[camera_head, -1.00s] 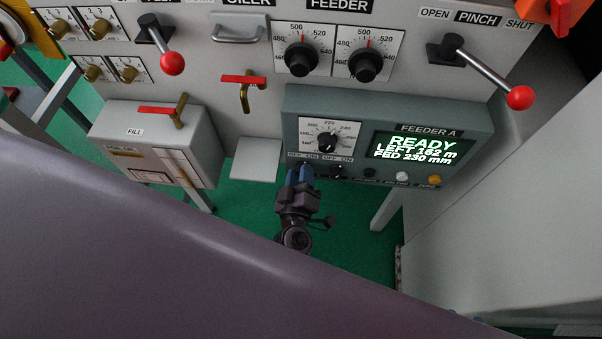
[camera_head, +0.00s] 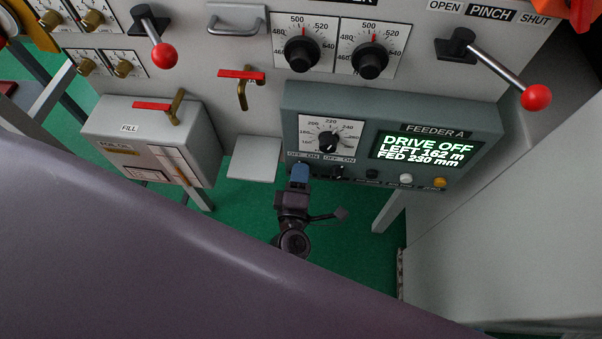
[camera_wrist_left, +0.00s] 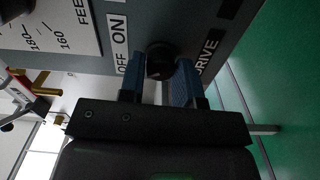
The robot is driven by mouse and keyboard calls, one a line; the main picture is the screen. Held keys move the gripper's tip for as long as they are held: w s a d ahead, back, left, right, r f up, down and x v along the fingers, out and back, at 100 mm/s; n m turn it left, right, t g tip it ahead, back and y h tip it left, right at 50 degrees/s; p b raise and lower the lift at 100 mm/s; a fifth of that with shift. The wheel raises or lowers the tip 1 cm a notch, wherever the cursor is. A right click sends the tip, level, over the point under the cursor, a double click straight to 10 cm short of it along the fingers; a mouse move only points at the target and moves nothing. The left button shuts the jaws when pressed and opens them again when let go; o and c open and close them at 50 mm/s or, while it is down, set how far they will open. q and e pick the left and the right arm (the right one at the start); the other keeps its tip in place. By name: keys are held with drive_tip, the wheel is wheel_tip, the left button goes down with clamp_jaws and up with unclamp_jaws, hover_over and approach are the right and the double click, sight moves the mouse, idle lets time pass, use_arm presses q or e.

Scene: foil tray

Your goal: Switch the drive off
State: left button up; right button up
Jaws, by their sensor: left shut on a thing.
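The feeder A control box (camera_head: 440,118) is a grey-green panel. Its display (camera_head: 424,150) reads "DRIVE OFF", "LEFT 162 m", "FED 230 mm". My left gripper (camera_head: 300,173) is at the box's lower left edge and hides the switch under the left "OFF ON" label in the head view. In the left wrist view, my left gripper (camera_wrist_left: 160,80) has its blue fingers on both sides of the dark round drive switch (camera_wrist_left: 159,60), shut on it. The words "OFF ON" and "DRIVE" show beside the switch. My right gripper is not in view.
A second switch (camera_head: 338,172) sits just right of the gripper, then a white button (camera_head: 405,179) and an orange button (camera_head: 439,183). A dial (camera_head: 328,140) is above. A red-knobbed lever (camera_head: 536,97) juts out at upper right. Green floor is open below the box.

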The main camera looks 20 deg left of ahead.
use_arm(q)
drive_tip(key=shift+n, duration=0.4)
drive_tip(key=o, duration=0.9)
drive_tip(key=shift+s, duration=0.1)
drive_tip(key=v, duration=1)
drive_tip(key=shift+s+d, duration=0.1)
drive_tip(key=shift+s, duration=0.2)
